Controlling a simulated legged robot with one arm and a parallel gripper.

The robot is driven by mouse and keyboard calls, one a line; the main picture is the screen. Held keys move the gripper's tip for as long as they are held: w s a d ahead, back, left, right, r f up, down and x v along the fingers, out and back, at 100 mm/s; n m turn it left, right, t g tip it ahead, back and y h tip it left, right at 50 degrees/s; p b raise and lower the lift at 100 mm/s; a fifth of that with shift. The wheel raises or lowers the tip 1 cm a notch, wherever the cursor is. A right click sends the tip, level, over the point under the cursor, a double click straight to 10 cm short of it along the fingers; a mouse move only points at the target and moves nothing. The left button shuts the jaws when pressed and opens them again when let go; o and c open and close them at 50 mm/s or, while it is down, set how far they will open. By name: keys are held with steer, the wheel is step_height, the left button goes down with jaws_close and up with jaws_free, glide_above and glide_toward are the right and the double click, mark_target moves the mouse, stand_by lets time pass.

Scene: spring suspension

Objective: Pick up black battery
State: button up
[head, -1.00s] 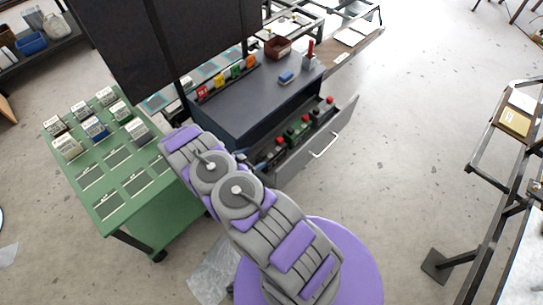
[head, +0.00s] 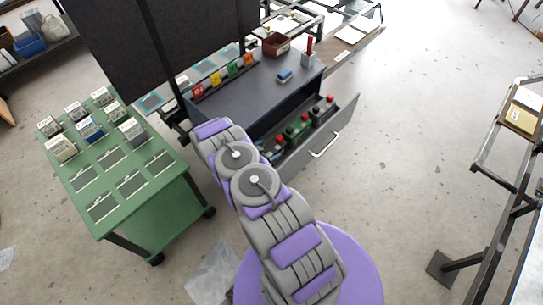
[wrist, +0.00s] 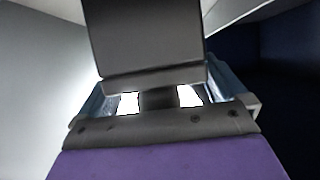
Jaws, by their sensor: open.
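Several upright items with red and green tops (head: 304,118) stand in the open grey drawer (head: 322,138) of the dark cabinet. Dark bodies show among them, but they are too small for me to tell which one is the black battery. My arm reaches up from the lower middle, and its far end is by the drawer's left end. My gripper is mostly hidden behind the arm in the head view. In the wrist view my gripper (wrist: 158,98) is open. A dark flat panel fills the upper middle there; I cannot tell whether it is part of my gripper. I see nothing held.
The cabinet top (head: 262,92) carries a small blue item (head: 285,75), coloured labelled blocks and a brown bin (head: 277,44). A green cart (head: 150,210) with several boxes stands at the left. A metal frame (head: 490,165) stands at the right. Floor in front of the drawer is clear.

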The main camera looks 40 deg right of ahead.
steer(key=shift+v, duration=0.85)
steer(key=shift+x, duration=0.85)
steer(key=c, duration=0.6)
steer(key=shift+c, duration=0.8)
steer(key=shift+w+a+r, duration=0.1)
steer(key=shift+a+r, duration=0.05)
steer(key=shift+a, duration=0.4)
steer(key=c, duration=0.6)
steer(key=shift+d, duration=0.4)
jaws_close()
